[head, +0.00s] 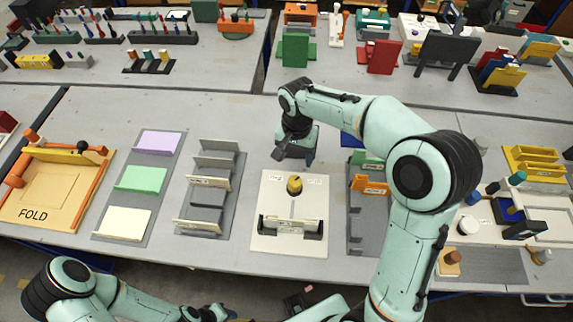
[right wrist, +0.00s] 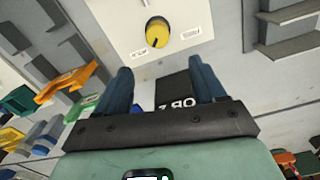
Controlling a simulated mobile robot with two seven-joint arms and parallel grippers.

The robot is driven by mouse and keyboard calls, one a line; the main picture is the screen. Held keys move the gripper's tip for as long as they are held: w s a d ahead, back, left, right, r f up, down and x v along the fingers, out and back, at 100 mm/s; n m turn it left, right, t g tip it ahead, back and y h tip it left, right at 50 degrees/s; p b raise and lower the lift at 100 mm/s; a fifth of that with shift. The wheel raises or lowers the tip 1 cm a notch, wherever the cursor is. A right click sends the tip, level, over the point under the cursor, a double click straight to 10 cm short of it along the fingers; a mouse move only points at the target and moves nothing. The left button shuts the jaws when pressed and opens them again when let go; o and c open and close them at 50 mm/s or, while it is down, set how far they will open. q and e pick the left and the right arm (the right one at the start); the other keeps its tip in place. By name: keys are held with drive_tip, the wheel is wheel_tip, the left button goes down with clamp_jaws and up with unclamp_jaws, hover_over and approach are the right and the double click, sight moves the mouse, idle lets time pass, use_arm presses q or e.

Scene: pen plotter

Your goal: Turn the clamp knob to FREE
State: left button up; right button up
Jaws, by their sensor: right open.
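The clamp knob (head: 294,186) is a yellow round knob with a dark pointer mark, on a cream plotter base (head: 262,215). The knob also shows in the right wrist view (right wrist: 158,32), its dark mark towards my gripper. Small white labels flank it, too small to read. My right gripper (head: 294,157) hangs beyond the base's far edge, apart from the knob. In the right wrist view its two blue fingers (right wrist: 162,85) are wide apart with nothing gripped. My left arm is folded at the lower left; its gripper's jaws cannot be made out.
Grey racks (head: 208,190) stand to the left, and a rack with an orange part (head: 369,186) to the right. A FOLD board (head: 48,190) lies at far left. Bare table separates base and racks.

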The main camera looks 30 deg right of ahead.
sight(295, 180)
drive_tip(key=f, duration=1.3)
drive_tip(key=shift+s+f+b, duration=0.1)
drive_tip(key=shift+s+b, duration=0.2)
drive_tip(key=shift+b, duration=0.1)
drive_tip(key=shift+c, duration=0.3)
drive_tip(key=c, duration=1)
